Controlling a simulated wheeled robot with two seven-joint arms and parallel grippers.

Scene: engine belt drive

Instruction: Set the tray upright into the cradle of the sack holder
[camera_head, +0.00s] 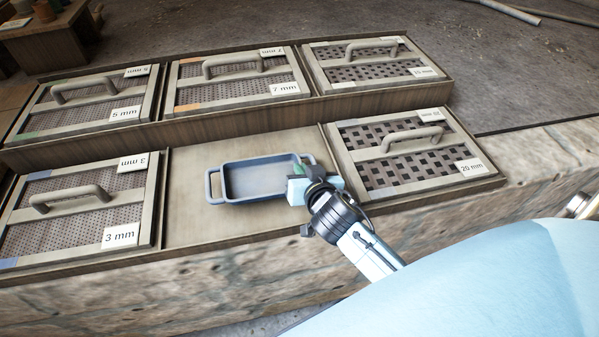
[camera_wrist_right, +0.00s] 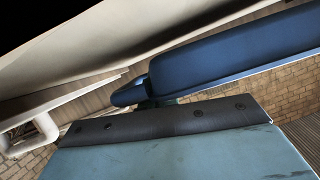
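The blue tray (camera_head: 258,181) is a shallow rectangular pan with a loop handle at each end. It lies roughly flat, open side up, over the bare compartment in the front row. My right gripper (camera_head: 314,188) is at the tray's right end and covers part of that handle. In the right wrist view, a blue part of the tray (camera_wrist_right: 235,50) shows close beyond a dark-edged gripper pad. Only one finger shows clearly there, so its grip on the handle is unclear. My left gripper is out of view. I cannot make out the sack holder or its cradle.
Framed sieves with raised handles surround the tray: the 3 mm sieve (camera_head: 75,210) to the left, the 20 mm sieve (camera_head: 410,155) to the right, and several behind. The wooden rack rests on a stone ledge (camera_head: 200,300).

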